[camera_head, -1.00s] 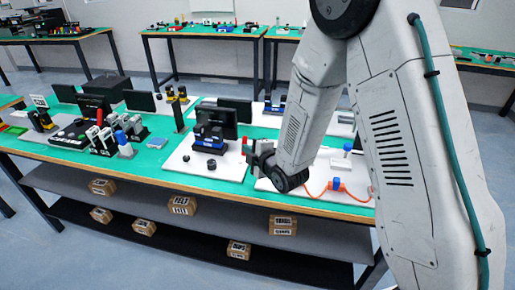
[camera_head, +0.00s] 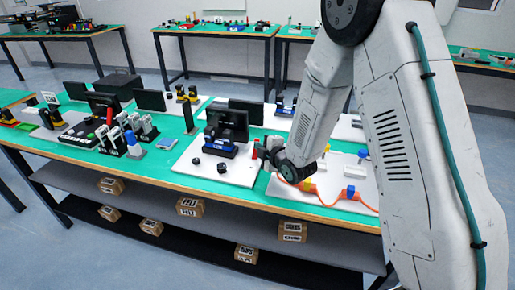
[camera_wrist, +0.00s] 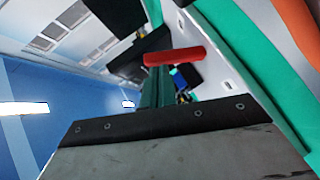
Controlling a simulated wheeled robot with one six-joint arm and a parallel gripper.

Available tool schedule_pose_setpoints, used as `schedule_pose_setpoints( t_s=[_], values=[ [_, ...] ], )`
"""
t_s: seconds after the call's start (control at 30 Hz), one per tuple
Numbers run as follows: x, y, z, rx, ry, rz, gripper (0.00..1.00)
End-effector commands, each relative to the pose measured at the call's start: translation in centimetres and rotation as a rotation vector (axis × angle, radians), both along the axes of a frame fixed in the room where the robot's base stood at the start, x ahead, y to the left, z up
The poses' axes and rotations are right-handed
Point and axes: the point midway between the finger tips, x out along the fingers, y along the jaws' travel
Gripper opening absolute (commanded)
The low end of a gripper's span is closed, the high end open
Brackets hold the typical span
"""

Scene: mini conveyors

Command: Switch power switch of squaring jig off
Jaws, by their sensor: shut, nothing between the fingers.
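My gripper (camera_head: 265,152) is shut and empty. In the head view it hangs over the front part of the table, at the gap between two white boards. The left board (camera_head: 184,174) carries a dark screen (camera_head: 229,122), a blue-and-black device (camera_head: 220,149) and black knobs (camera_head: 222,168). The right board (camera_head: 345,196) carries blue and yellow blocks and is partly behind my arm. I cannot tell which device is the squaring jig, and its power switch is not distinguishable. In the wrist view a red bar (camera_wrist: 175,56) lies ahead, beyond the grey gripper body.
An orange cable (camera_head: 330,205) runs along the right board's front. A black post (camera_head: 188,117) and several upright tools (camera_head: 130,137) stand to the left. The green table top (camera_head: 160,165) has some clear room at its front. Boxes lie on the shelf below.

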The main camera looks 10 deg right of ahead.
Motion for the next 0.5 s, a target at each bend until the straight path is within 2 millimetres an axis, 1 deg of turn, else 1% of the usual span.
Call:
schedule_pose_setpoints(
  t_s=[0.1, 0.17, 0.5],
  values=[
    [0.9, -0.48, 0.0, 0.019, 0.037, -0.003, 0.0],
    [1.13, -0.58, -0.04, 0.018, 0.036, -0.003, 0.0],
    [1.29, -0.73, -0.01, 0.018, 0.034, -0.009, 0.0]
  ],
)
